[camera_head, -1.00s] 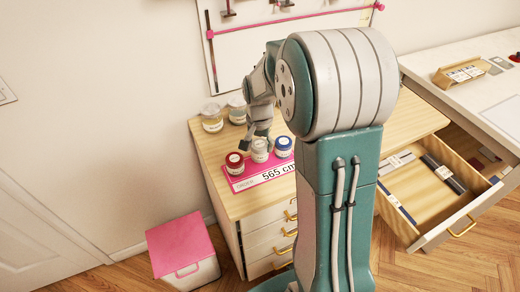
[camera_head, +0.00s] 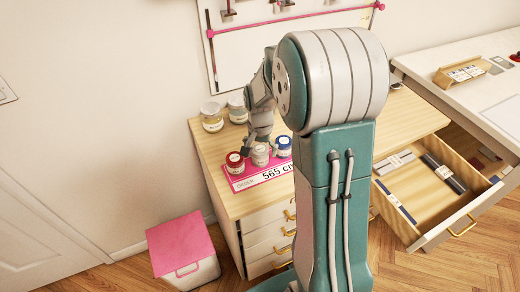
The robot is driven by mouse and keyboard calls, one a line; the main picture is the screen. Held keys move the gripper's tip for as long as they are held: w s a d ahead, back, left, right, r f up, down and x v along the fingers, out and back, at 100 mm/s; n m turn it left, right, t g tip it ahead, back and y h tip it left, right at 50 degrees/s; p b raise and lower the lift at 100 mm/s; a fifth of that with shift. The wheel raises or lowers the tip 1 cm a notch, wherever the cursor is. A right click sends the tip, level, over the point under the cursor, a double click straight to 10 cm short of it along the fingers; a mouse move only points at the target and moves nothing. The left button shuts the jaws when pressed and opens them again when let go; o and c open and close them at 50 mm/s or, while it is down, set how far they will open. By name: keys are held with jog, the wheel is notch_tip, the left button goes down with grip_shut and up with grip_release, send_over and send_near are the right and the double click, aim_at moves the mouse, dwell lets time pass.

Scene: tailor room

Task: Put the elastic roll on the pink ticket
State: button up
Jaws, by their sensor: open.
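The pink ticket (camera_head: 243,184) lies on the wooden cabinet top and reads "ORDER" and "565 cm" in part. Three small labelled rolls or jars stand in a row on it: a red one (camera_head: 235,162), a whitish-grey one (camera_head: 260,156) and a blue one (camera_head: 284,147). My gripper (camera_head: 259,146) is open, pointing down right at the grey one. I cannot tell whether its fingers touch it or sit around it. My arm hides the ticket's right end.
Two lidded jars (camera_head: 212,117) (camera_head: 238,108) stand at the cabinet's back left. An open drawer (camera_head: 425,200) juts out on the right with dark and light strips inside. A pink-lidded bin (camera_head: 182,246) stands on the floor. A white table (camera_head: 480,60) is at right.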

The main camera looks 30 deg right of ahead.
aim_at(260, 150)
notch_tip(260, 150, up, 12)
jog(key=s+a+r+n+t, duration=0.2)
jog(key=s+a+r+n, duration=0.1)
jog(key=s, duration=0.7)
jog(key=s+a+r+n+t, duration=0.3)
jog(key=s+a+n, duration=0.3)
jog(key=s, duration=0.4)
jog(key=shift+r+t, duration=0.3)
jog(key=shift+r, duration=0.15)
jog(key=shift+s+a, duration=0.1)
jog(key=shift+c, duration=0.3)
jog(key=c, duration=0.5)
jog(key=shift+s, duration=0.1)
jog(key=shift+c, duration=0.2)
